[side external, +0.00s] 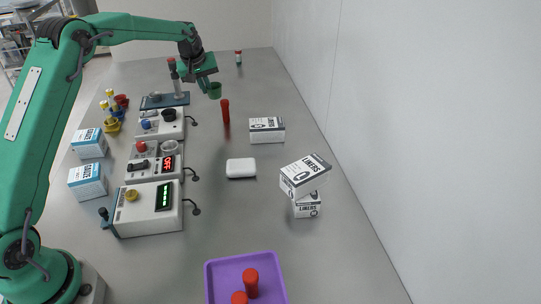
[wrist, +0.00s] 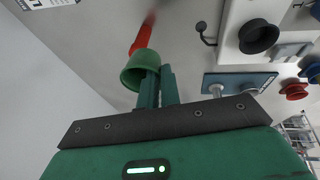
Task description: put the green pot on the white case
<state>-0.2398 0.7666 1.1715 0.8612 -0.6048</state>
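The green pot (side external: 214,91) is at my gripper (side external: 206,84), near the far end of the table in the side view. In the wrist view the pot (wrist: 137,70) sits at the tips of my gripper (wrist: 158,76). The two fingers are close together at its right rim, one seeming to be inside and one outside, so the gripper looks shut on the pot's wall. Whether the pot touches the table is hard to tell. The white case (side external: 241,168) is a small rounded box lying flat mid-table, nearer the camera, with nothing on it.
A red cylinder (side external: 225,111) stands close to the pot. A white labelled box (side external: 267,130) lies beyond the case, and two stacked boxes (side external: 306,185) stand at right. Control devices (side external: 150,207) line the left. A purple tray (side external: 246,262) is in front. A wall borders the right.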

